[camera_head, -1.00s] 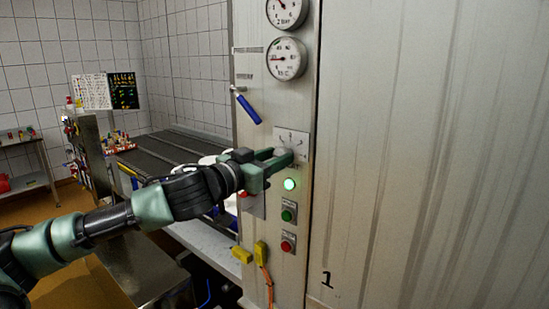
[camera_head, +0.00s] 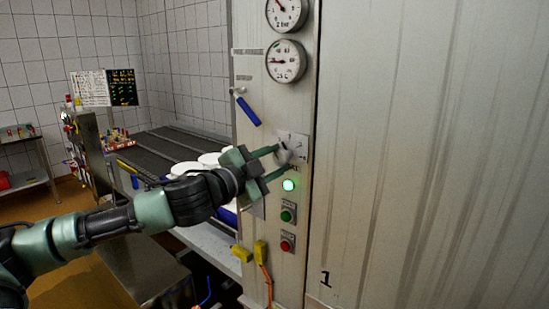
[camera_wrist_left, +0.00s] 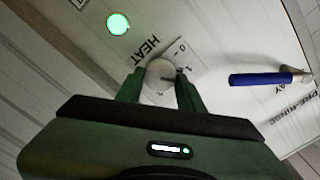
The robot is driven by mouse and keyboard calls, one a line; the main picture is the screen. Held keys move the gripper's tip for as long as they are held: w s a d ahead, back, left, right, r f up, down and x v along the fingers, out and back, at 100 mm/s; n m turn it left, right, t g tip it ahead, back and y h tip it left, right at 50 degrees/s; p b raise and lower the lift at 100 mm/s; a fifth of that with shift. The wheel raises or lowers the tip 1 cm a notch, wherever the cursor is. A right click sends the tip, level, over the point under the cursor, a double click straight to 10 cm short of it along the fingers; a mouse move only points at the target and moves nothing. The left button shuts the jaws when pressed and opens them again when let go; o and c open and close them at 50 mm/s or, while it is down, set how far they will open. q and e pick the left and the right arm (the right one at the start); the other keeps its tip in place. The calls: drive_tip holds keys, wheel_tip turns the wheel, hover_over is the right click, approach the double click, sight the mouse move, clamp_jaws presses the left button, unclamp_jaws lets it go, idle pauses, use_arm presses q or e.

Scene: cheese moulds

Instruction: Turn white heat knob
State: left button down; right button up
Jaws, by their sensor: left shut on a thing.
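The white heat knob (camera_head: 285,154) sits on a pale plate on the front of the grey cabinet. My left gripper (camera_head: 281,158) reaches it from the left, with one finger above and one below the knob. In the left wrist view the round white knob (camera_wrist_left: 159,76) lies between the two green fingers of the gripper (camera_wrist_left: 160,90), beside a plate marked HEAT (camera_wrist_left: 148,50). The gripper is shut on the knob, and the fingers hide parts of its sides. My right gripper is not in view.
A lit green lamp (camera_head: 289,185), a green button (camera_head: 288,215) and a red button (camera_head: 287,241) sit below the knob. A blue-handled lever (camera_head: 248,110) is above left, and round gauges (camera_head: 286,61) are higher up. A conveyor (camera_head: 165,150) stands behind my arm.

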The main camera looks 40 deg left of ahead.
use_arm(q)
drive_tip(key=m+p, duration=0.1)
drive_tip(key=m, duration=0.2)
drive_tip(key=shift+r+m, duration=0.1)
drive_tip(key=shift+m, duration=0.3)
drive_tip(key=shift+m+p, duration=0.5)
drive_tip(key=shift+m, duration=1.2)
drive_tip(key=c, duration=0.9)
unclamp_jaws()
drive_tip(key=shift+d+f, duration=0.1)
drive_tip(key=shift+f, duration=0.1)
